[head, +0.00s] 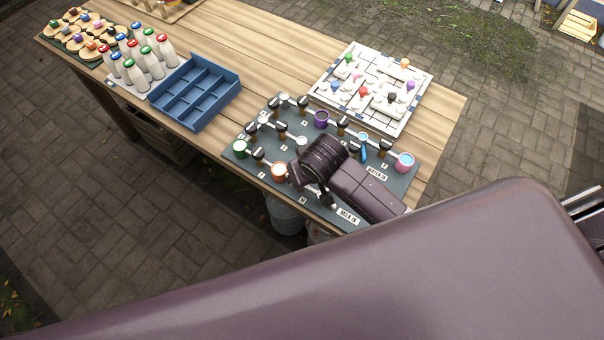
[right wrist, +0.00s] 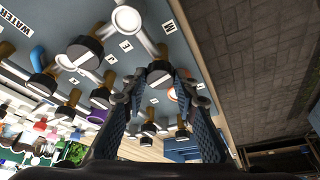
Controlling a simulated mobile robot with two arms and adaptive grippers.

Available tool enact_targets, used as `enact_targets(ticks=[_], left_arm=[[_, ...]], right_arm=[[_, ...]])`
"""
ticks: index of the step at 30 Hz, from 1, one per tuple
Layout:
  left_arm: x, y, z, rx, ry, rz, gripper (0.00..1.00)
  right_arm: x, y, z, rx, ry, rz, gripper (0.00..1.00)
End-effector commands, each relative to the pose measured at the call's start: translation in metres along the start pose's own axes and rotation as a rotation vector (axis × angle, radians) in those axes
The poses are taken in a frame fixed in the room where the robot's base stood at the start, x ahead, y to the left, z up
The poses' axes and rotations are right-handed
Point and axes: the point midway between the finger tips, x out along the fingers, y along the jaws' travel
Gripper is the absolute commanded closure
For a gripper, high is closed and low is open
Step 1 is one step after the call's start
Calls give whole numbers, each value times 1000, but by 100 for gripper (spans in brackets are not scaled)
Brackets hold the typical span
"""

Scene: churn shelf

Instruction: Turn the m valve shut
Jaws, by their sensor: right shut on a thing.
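A grey valve board (head: 350,213) lies on the wooden table in the head view. It carries pale pipes, several black-handled valves and coloured cups. My right gripper (head: 326,201) reaches down over the board's near edge, and its wrist hides the valve under it. In the right wrist view the right gripper (right wrist: 160,82) has its fingertips closed around a black valve handle (right wrist: 159,67). A small white label, which seems to read M (right wrist: 170,108), lies close to this valve. The fingers partly cover the handle, so its exact turn is hard to tell. My left gripper is not in view.
Other valves stand close by, such as one (right wrist: 84,47) in the right wrist view. An orange cup (head: 279,172) is left of the gripper. A white maze board (head: 425,88), blue divided tray (head: 205,82) and white bottles (head: 152,65) stand farther along the table.

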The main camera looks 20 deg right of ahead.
Motion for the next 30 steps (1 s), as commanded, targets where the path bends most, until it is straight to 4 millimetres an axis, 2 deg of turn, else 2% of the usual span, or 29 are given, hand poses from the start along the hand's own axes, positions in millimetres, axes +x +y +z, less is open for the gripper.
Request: enact_targets(ticks=[12,29,30], left_arm=[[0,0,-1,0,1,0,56],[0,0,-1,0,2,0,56],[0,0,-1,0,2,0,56]], right_arm=[[0,-2,0,185,0,75,98],[0,-1,-1,214,1,88,98],[0,-1,0,214,0,88,72]])
